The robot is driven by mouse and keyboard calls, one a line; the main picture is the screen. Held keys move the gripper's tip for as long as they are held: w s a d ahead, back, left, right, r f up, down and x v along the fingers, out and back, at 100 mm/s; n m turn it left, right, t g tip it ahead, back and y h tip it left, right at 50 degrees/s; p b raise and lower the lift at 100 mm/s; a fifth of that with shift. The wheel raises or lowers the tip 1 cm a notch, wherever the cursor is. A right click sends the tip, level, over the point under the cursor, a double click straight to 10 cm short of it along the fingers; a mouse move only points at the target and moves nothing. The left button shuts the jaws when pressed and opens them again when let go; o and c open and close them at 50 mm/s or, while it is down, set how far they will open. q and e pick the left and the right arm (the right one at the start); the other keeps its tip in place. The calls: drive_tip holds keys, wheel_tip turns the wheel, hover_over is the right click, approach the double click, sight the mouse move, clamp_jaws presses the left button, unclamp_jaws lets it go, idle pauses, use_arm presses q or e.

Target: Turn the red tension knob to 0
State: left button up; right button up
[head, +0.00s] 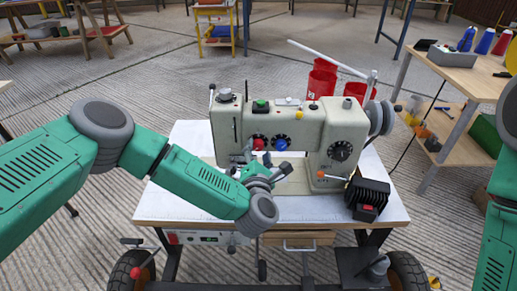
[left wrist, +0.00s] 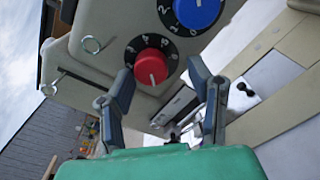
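The red tension knob (head: 258,143) is on the front of the beige sewing machine (head: 333,150), left of a blue knob (head: 280,144). In the left wrist view the red knob (left wrist: 151,67) sits on a black dial with white marks, and the blue knob (left wrist: 197,11) is at its upper right. I cannot read the red dial's setting. My left gripper (left wrist: 163,84) is open, with its two fingers apart. The red knob shows between and just beyond the fingertips, and I see no clear contact. In the head view my left gripper (head: 245,158) is just below the knobs. My right gripper is out of view.
The machine stands on a white-topped wheeled table (head: 190,205). A black finned box (head: 368,193) stands at its right. Red cups (head: 321,79) are behind the machine. A wooden bench (head: 455,75) with bottles is at the right.

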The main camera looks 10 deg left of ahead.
use_arm(q)
drive_tip(key=shift+w+r, duration=0.15)
drive_tip(key=shift+r, duration=0.15)
drive_tip(key=s+d, duration=0.2)
drive_tip(key=s, duration=0.9)
drive_tip(key=shift+s+d, duration=0.2)
drive_tip(key=shift+s, duration=0.2)
drive_tip(key=s+d+f+m+g+h, duration=0.4)
drive_tip(key=s+f+m+g+h, duration=0.45)
drive_tip(key=s+f+m, duration=0.7)
drive_tip(key=s+a+f+m+g+y, duration=0.15)
drive_tip(key=s+a+m+g, duration=0.25)
drive_tip(key=a+m, duration=0.45)
drive_tip(key=s+a+m+g+y, duration=0.4)
drive_tip(key=s+a+m, duration=0.2)
drive_tip(key=s+a, duration=0.6)
wheel_tip(320, 180, up, 15)
drive_tip(key=w+a+p, duration=0.1)
drive_tip(key=w+p, duration=0.1)
drive_tip(key=p, duration=1.2)
drive_tip(key=shift+w+a+p, duration=0.15)
drive_tip(key=shift+a+p, duration=0.05)
drive_tip(key=shift+p, duration=0.15)
